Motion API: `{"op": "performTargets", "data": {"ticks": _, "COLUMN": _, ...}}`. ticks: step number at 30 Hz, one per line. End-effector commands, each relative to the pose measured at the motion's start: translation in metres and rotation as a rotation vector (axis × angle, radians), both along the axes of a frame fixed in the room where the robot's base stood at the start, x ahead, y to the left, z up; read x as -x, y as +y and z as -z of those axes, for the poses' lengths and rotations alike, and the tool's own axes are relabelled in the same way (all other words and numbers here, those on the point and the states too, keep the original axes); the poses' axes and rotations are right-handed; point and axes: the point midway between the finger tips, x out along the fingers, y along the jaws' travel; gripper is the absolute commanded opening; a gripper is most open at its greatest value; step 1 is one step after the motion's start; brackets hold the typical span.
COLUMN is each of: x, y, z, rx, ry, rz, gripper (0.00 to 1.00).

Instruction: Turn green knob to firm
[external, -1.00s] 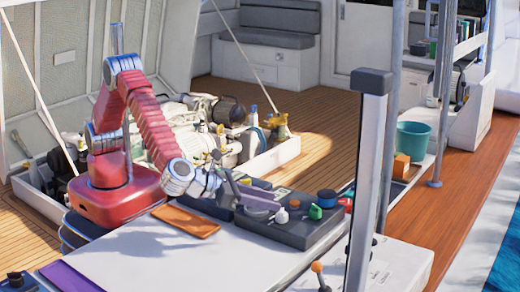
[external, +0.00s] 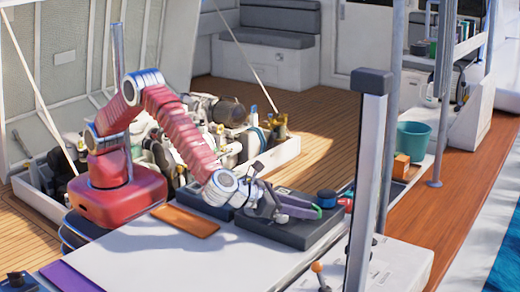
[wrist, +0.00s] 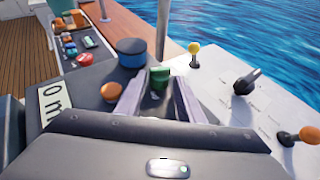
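The green knob (wrist: 160,77) stands on the dark panel box (external: 290,237), seen in the wrist view between the tips of my gripper (wrist: 157,92). My gripper's two purple-grey fingers are apart, one on each side of the knob, with a gap showing between them. I cannot tell whether either finger touches it. In the external view my gripper (external: 308,212) is low over the panel, and only a green sliver of the knob (external: 319,211) shows beside the fingertips. The knob's pointer and any setting marks cannot be read.
An orange knob (wrist: 110,92) sits just left of my fingers. A blue round cap (wrist: 131,52) and a red button (wrist: 84,59) are beyond it. A yellow-topped lever (wrist: 194,50), a black lever (wrist: 246,82) and an orange-topped lever (wrist: 304,135) stand on the white console at right.

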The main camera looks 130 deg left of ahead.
Motion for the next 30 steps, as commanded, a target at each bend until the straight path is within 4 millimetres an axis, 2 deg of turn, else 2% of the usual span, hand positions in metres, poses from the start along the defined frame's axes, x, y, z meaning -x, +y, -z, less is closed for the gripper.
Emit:
{"op": "performTargets", "data": {"ticks": 6, "x": -0.011, "y": 0.014, "z": 0.007, "rx": 0.000, "ry": 0.000, "rz": 0.001, "gripper": 0.35}}
{"op": "performTargets", "data": {"ticks": 16, "x": -0.012, "y": 0.015, "z": 0.008, "rx": -0.001, "ry": -0.001, "rz": 0.001, "gripper": 0.34}}
{"op": "performTargets", "data": {"ticks": 27, "x": -0.012, "y": 0.014, "z": 0.008, "rx": 0.000, "ry": 0.000, "rz": 0.003, "gripper": 0.08}}
{"op": "performTargets", "data": {"ticks": 30, "x": -0.013, "y": 0.014, "z": 0.008, "rx": 0.000, "ry": -0.001, "rz": 0.004, "gripper": 0.06}}
